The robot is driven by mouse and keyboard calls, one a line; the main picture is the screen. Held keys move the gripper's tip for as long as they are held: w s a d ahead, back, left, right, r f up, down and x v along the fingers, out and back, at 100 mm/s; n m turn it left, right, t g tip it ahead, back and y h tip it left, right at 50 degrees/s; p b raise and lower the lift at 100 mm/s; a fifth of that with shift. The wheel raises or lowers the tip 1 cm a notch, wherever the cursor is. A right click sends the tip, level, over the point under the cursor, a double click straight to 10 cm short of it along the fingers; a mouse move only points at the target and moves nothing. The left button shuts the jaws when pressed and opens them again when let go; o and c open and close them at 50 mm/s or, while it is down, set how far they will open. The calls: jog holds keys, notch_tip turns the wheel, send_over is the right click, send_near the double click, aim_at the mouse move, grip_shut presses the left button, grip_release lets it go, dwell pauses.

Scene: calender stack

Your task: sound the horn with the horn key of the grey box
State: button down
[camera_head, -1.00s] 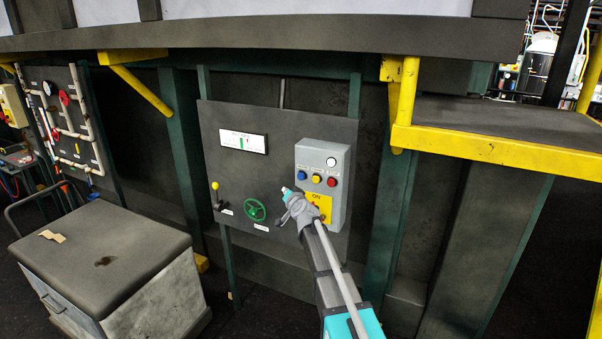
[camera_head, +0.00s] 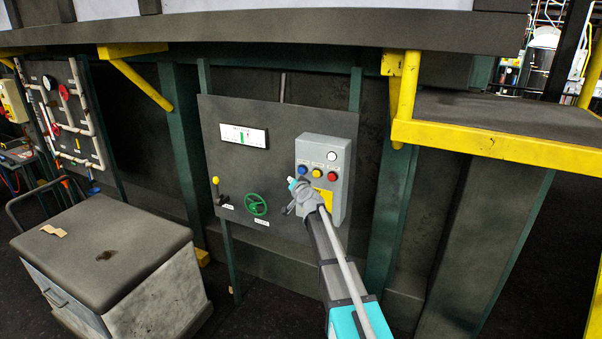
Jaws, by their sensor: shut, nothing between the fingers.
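The grey box (camera_head: 342,157) is mounted on the right part of a dark panel. A white button (camera_head: 332,156) sits at its top right. Below is a row with a blue button (camera_head: 304,171), a yellow button (camera_head: 317,173) and a red button (camera_head: 332,176). The small labels cannot be read, so I cannot tell which is the horn key. My gripper (camera_head: 287,210) is shut and empty at the box's lower left, below the row of buttons. My wrist partly hides the yellow plate (camera_head: 326,196) low on the box. Contact cannot be judged.
The dark panel (camera_head: 230,170) also carries a gauge (camera_head: 244,136), a green handwheel (camera_head: 255,204) and a yellow-knobbed lever (camera_head: 215,181). A yellow-edged ledge (camera_head: 490,145) juts out at right. A grey cabinet (camera_head: 110,250) stands at left.

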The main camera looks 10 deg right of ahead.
aim_at(300, 173)
jog(key=shift+w+d, duration=0.75)
jog(key=shift+w, duration=0.3)
jog(key=shift+w+d, duration=0.7)
jog(key=shift+w, duration=0.3)
jog(key=shift+w+d, duration=0.6)
jog(key=shift+w, duration=0.2)
dwell(1.4)
jog(key=shift+s, duration=0.15)
jog(key=shift+s+a, duration=0.5)
jog(key=shift+s, duration=0.15)
jog(key=shift+s, duration=0.1)
dwell(0.4)
jog(key=shift+s+a, duration=0.75)
jog(key=shift+s, duration=0.25)
jog(key=shift+s+a, duration=0.75)
jog(key=shift+s, duration=0.2)
